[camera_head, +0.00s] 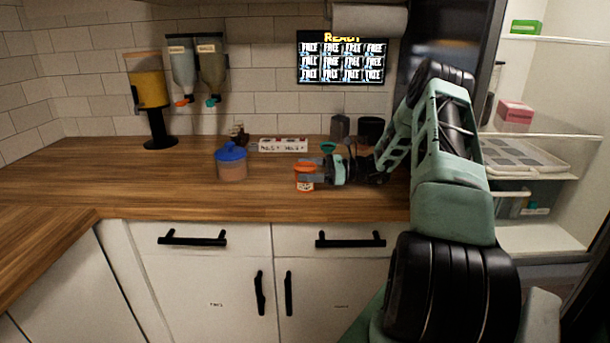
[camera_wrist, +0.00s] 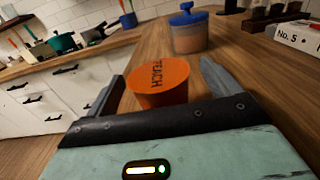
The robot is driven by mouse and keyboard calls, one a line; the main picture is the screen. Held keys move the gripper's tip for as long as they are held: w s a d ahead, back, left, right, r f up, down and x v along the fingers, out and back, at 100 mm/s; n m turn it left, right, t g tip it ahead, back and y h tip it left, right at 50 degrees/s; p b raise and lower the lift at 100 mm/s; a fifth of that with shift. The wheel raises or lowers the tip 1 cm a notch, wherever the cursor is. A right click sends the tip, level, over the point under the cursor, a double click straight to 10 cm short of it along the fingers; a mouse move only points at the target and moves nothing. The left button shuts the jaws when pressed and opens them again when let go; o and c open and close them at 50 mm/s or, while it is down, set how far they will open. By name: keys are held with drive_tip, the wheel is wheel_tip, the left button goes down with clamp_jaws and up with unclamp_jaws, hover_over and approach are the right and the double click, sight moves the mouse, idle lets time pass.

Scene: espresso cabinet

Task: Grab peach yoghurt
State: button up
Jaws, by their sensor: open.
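The peach yoghurt is a small cup (camera_head: 304,184) with an orange lid, standing upright on the wooden counter. In the wrist view its orange lid (camera_wrist: 158,75) carries dark lettering that looks like "PEACH". My gripper (camera_head: 309,173) is low over the counter and reaches in from the right. In the wrist view my gripper (camera_wrist: 163,72) is open, with one finger on each side of the cup. I cannot tell whether either finger touches it. The lower part of the cup is hidden behind the gripper body in the wrist view.
A blue-lidded jar (camera_head: 232,163) stands left of the cup, also in the wrist view (camera_wrist: 188,32). A white labelled box (camera_head: 283,145) and dark canisters (camera_head: 371,132) stand behind. An open fridge (camera_head: 550,140) is at right.

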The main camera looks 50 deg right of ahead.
drive_tip(key=x, duration=0.2)
drive_tip(key=shift+w+a, duration=0.3)
drive_tip(key=c, duration=1.2)
drive_tip(key=shift+o, duration=0.2)
